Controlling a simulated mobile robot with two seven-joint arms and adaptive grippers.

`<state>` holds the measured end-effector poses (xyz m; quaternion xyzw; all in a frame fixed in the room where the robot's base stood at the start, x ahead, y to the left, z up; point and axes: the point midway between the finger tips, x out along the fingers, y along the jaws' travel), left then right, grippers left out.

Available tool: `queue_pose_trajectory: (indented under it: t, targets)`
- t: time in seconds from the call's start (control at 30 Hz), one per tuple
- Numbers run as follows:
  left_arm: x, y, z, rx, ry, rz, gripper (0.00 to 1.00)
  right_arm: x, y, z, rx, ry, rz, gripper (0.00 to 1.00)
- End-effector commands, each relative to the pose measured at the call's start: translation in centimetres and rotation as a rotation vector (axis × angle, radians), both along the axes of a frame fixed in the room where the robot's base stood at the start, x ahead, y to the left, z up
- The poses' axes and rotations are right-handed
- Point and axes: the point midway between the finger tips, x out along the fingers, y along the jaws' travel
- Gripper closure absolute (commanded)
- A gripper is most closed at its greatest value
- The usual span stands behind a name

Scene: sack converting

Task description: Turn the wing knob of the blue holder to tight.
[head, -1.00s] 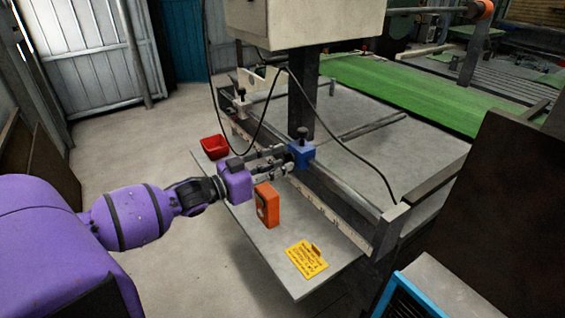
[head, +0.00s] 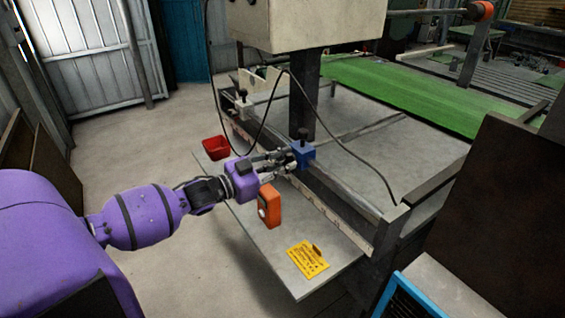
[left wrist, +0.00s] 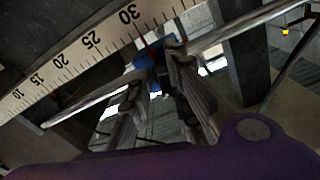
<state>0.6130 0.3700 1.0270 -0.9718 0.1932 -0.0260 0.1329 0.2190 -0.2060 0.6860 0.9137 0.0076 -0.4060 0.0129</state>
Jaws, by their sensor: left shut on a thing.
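My right gripper is not in view.
An orange box (head: 269,206) stands on the grey shelf just below my left gripper. A red bin (head: 215,147) and a yellow card (head: 308,259) lie on the same shelf. A scale (left wrist: 92,44) runs along the rail. A black cable (head: 350,151) hangs behind the holder.

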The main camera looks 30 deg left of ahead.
Motion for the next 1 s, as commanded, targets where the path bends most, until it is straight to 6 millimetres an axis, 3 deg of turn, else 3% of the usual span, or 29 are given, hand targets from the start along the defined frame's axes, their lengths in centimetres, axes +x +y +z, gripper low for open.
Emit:
queue_pose_trajectory:
  t: [0.33, 0.37, 0.43, 0.77, 1.0]
  targets:
    - [0.0, 0.1, 0.2, 0.049, -0.023, 0.0, 1.0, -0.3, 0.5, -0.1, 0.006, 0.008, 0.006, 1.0]
    - [0.0, 0.1, 0.2, 0.049, -0.023, 0.0, 0.79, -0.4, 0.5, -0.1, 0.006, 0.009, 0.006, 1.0]
    - [0.0, 0.1, 0.2, 0.049, -0.023, 0.0, 0.71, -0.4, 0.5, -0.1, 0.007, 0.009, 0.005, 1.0]
    - [-0.1, 0.1, 0.1, 0.048, -0.02, 0.0, 0.71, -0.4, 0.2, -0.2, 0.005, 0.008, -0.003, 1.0]
    - [-3.0, 1.3, -0.1, 0.048, -0.017, 0.001, 0.71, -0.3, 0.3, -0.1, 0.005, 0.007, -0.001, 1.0]
